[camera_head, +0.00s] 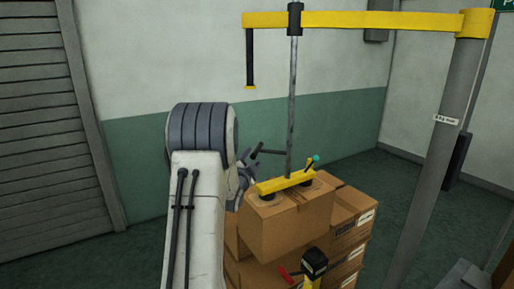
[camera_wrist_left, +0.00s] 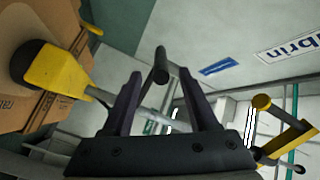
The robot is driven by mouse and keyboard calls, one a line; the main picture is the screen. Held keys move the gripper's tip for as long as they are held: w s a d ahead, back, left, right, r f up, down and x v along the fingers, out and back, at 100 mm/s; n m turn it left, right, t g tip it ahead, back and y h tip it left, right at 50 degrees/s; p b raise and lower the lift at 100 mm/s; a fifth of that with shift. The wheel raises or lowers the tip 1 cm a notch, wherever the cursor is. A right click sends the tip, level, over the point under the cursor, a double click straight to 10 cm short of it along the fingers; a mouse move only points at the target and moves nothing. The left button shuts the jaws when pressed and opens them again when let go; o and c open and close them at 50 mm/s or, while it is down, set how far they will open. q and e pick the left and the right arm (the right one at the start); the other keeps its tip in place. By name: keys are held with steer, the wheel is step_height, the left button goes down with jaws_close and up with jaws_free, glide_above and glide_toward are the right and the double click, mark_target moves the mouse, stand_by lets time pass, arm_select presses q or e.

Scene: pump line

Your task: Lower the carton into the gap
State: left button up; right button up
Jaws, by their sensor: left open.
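A brown carton (camera_head: 285,228) sits at the front of the stack, upright, under a yellow lifter bar (camera_head: 285,182) with dark suction pads. The bar hangs from a grey rod (camera_head: 292,100) and has a teal-tipped lever (camera_head: 315,160). A black handle (camera_head: 270,151) sticks out to the left of the rod. My left gripper (camera_head: 250,168) is open beside that handle, left of the rod. In the left wrist view the handle (camera_wrist_left: 160,67) shows between the open fingers (camera_wrist_left: 160,85); I cannot tell whether they touch it. The carton (camera_wrist_left: 40,112) is at left there. The gap is not clearly visible.
More cartons (camera_head: 350,222) are stacked behind and to the right. A yellow overhead beam (camera_head: 380,20) runs to a grey post (camera_head: 440,150) at right. A black-topped yellow fixture with a red lever (camera_head: 314,264) stands in front. Green floor is open on the left.

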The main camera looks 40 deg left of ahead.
mark_target(257, 149)
arm_select(q)
steer(key=p+x, duration=0.2)
steer(key=x, duration=0.5)
steer(key=shift+w+a, duration=0.1)
steer(key=shift+w, duration=0.25)
jaws_close()
stand_by(1.1)
